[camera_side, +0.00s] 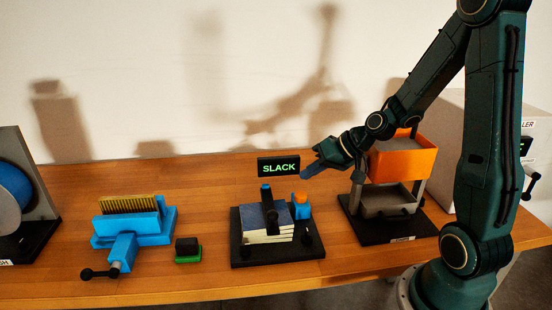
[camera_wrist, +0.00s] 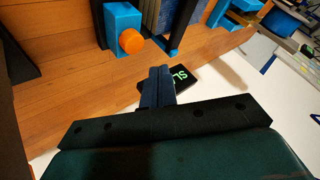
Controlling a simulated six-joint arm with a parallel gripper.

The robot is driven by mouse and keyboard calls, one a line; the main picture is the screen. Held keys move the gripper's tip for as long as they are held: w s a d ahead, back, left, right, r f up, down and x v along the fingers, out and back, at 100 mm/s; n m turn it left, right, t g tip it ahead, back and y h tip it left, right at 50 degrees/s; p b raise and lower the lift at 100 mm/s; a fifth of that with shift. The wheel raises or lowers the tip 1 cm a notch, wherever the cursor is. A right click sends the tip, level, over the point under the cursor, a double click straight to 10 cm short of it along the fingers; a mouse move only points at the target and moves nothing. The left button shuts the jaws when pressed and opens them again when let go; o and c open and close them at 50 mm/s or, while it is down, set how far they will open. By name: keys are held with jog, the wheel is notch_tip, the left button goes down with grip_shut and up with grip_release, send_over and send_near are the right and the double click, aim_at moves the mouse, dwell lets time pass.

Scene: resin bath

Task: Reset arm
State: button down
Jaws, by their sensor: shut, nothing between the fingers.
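My gripper (camera_side: 313,170) is at the end of my raised arm, above the back of the table, beside the right end of the black sign reading SLACK (camera_side: 279,167). In the wrist view my gripper (camera_wrist: 160,72) shows its two blue fingers together, with nothing between them. The sign (camera_wrist: 182,78) is partly hidden behind the fingers in that view. I cannot tell whether the fingers touch it.
A black-based press (camera_side: 240,250) holding a stack of sheets stands below, with an orange knob (camera_side: 300,198) on a blue block. An orange box (camera_side: 400,160) on a stand is close right. A blue vise (camera_side: 125,248) and a green-black block (camera_side: 188,250) are left.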

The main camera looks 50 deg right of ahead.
jog(key=shift+a, duration=0.1)
jog(key=s+a+r+n+g+h, duration=0.1)
jog(key=s+a+r, duration=0.3)
jog(key=s, duration=0.5)
jog(key=s+a+r+n+g+h, duration=0.2)
jog(key=s+a+r, duration=0.3)
jog(key=s+r, duration=0.3)
jog(key=shift+s+r+n, duration=0.4)
jog(key=shift+s+n, duration=0.4)
jog(key=shift+n, duration=0.1)
